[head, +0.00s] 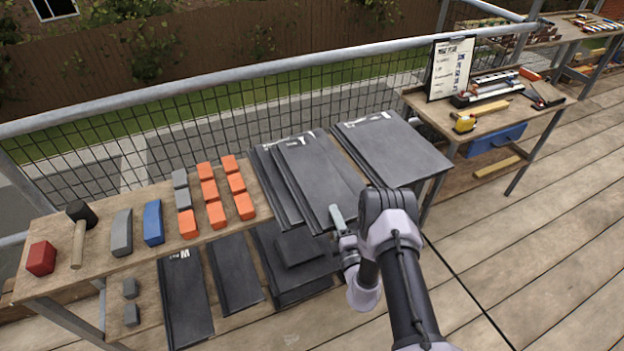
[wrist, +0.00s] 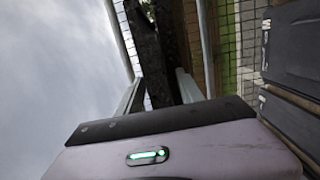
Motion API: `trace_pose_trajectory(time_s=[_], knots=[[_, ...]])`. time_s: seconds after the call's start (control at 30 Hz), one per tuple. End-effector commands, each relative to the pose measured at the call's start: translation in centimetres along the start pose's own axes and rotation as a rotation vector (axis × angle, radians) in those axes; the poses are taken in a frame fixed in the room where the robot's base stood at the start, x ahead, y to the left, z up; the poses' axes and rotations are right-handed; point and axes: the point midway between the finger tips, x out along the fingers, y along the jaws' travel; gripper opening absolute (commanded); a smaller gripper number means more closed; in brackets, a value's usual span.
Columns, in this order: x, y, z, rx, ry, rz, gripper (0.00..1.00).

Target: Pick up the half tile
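Dark grey tiles lie flat on the bench in several sizes. A narrow plain tile (head: 236,273), which looks like a half tile, lies on the lower shelf; a narrow tile with a white W mark (head: 186,300) lies left of it. I cannot tell for sure which is the half tile. Wide tiles (head: 318,180) lie overlapping on the bench top, with another wide stack (head: 392,148) to their right. My gripper (head: 338,222) is at the front edge of the top tiles, above the lower shelf. In the wrist view its fingers (wrist: 160,92) stand apart with nothing held.
Orange blocks (head: 214,214), a blue block (head: 153,222), grey blocks, a mallet (head: 77,228) and a red block (head: 41,258) stand on the bench's left. A mesh railing (head: 240,80) runs behind. A tool table (head: 500,107) stands at right. The plank floor (head: 540,225) is clear.

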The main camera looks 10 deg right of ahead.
Motion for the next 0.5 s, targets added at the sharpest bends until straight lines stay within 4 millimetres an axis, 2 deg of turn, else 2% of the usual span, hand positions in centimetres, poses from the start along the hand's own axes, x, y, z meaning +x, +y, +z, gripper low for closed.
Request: trace_pose_trajectory(time_s=[0.03,0.2,0.5], knots=[[-0.01,0.0,0.0,0.0,0.0,0.0,0.32],[-0.03,-0.01,0.01,0.0,0.0,0.0,0.0],[-0.04,-0.02,0.01,-0.001,0.0,0.0,0.0]])
